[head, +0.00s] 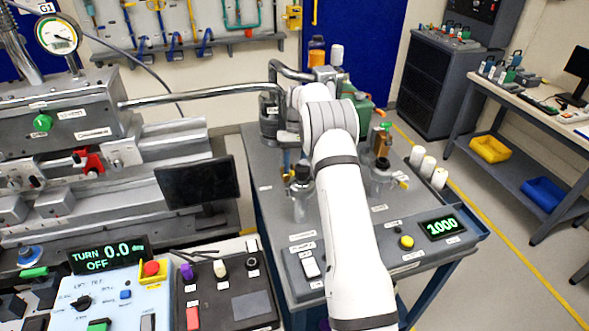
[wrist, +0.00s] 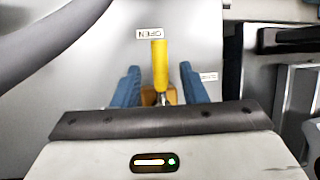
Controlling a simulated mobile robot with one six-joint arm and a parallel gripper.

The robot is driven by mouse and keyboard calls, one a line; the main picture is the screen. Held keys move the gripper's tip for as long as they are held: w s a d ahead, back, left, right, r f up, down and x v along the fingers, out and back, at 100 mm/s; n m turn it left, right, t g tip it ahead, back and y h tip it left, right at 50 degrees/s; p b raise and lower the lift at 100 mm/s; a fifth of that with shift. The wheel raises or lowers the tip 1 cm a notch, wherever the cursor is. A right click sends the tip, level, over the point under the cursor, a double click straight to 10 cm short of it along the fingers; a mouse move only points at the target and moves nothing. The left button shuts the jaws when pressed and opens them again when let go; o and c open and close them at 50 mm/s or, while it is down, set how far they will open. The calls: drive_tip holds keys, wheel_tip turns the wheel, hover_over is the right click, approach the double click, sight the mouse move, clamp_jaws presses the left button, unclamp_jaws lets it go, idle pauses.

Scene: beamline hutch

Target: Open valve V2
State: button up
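In the wrist view, a yellow lever handle (wrist: 159,65) points away from me, with a brass-coloured body partly showing at its near end. A label reading OPEN (wrist: 149,34), upside down, is just beyond the handle's tip. My gripper (wrist: 158,82) is open, with one blue finger on each side of the handle and a visible gap on both sides. No V2 marking is readable. In the head view my white arm reaches over the grey bench (head: 278,222) and hides most of the area around my gripper.
A digital display (head: 440,226) reading 1000 and a yellow button (head: 407,242) are at the bench's front right. White cylinders (head: 423,163) stand on its right side. A dark monitor (head: 197,182) stands left. Grey pipework crosses the wrist view's upper left. Open floor lies right.

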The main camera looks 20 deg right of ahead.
drive_tip(key=v, duration=0.6)
drive_tip(key=shift+r, duration=0.2)
drive_tip(key=shift+w, duration=0.1)
drive_tip(key=s+a+r+t+h, duration=0.1)
drive_tip(key=s+a+r+t, duration=0.15)
drive_tip(key=s+r, duration=0.55)
drive_tip(key=s+a+r+t, duration=0.1)
drive_tip(key=s+a+r, duration=0.2)
drive_tip(key=s+r, duration=0.45)
drive_tip(key=s+a+f+t, duration=0.1)
drive_tip(key=s+f+t, duration=0.1)
drive_tip(key=s, duration=1)
drive_tip(key=s+a+f+t+h, duration=0.1)
drive_tip(key=s+f+t, duration=0.1)
drive_tip(key=s, duration=1.1)
drive_tip(key=shift+a+f+m, duration=0.25)
drive_tip(key=shift+f+m, duration=0.05)
drive_tip(key=shift+f, duration=0.1)
